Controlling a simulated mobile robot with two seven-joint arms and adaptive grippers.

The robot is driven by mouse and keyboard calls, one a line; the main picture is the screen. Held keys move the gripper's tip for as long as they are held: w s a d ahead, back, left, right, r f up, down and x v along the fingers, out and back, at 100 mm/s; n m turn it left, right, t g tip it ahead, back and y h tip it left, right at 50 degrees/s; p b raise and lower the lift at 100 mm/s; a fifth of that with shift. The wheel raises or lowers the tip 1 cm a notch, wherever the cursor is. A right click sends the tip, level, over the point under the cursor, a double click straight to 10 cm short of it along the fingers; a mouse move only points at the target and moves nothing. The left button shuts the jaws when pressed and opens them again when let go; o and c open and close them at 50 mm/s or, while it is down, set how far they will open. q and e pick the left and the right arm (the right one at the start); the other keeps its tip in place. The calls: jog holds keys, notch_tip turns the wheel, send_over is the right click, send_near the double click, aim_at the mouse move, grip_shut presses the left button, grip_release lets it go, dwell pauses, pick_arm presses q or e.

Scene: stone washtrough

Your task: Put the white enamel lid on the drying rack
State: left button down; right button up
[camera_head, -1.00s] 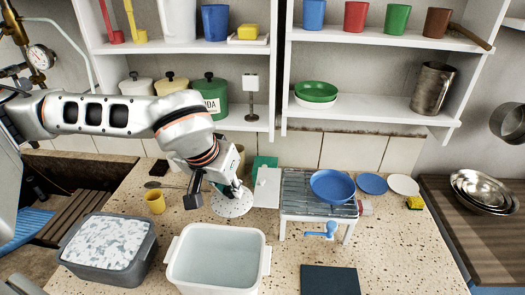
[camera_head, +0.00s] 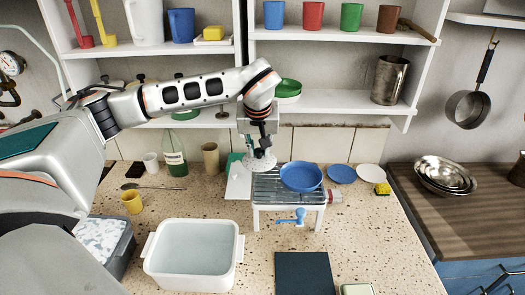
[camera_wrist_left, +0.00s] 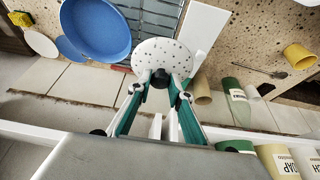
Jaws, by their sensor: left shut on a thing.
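The white enamel lid (camera_head: 259,163), speckled with dark dots, is held by its dark knob in my left gripper (camera_head: 258,150). In the left wrist view the lid (camera_wrist_left: 163,55) lies just beyond the fingertips, and the gripper (camera_wrist_left: 160,80) is shut on the knob. In the head view the lid overlaps the back left corner of the drying rack (camera_head: 265,187); I cannot tell whether it touches. The rack has dark slats on a white stand, and a blue bowl (camera_head: 301,176) sits on its right part. My right gripper is not in view.
A white board (camera_head: 238,182) lies left of the rack. A white basin (camera_head: 193,282) stands at front left. Blue (camera_head: 341,174) and white (camera_head: 371,171) plates lie right of the rack. Shelves hang behind.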

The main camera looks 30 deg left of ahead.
aim_at(259, 162)
pick_arm(q)
jog(key=shift+f, duration=3.15)
jog(key=shift+f, duration=0.45)
jog(key=c, duration=1.8)
grip_release()
jog(key=shift+o, duration=0.2)
jog(key=v, duration=1.2)
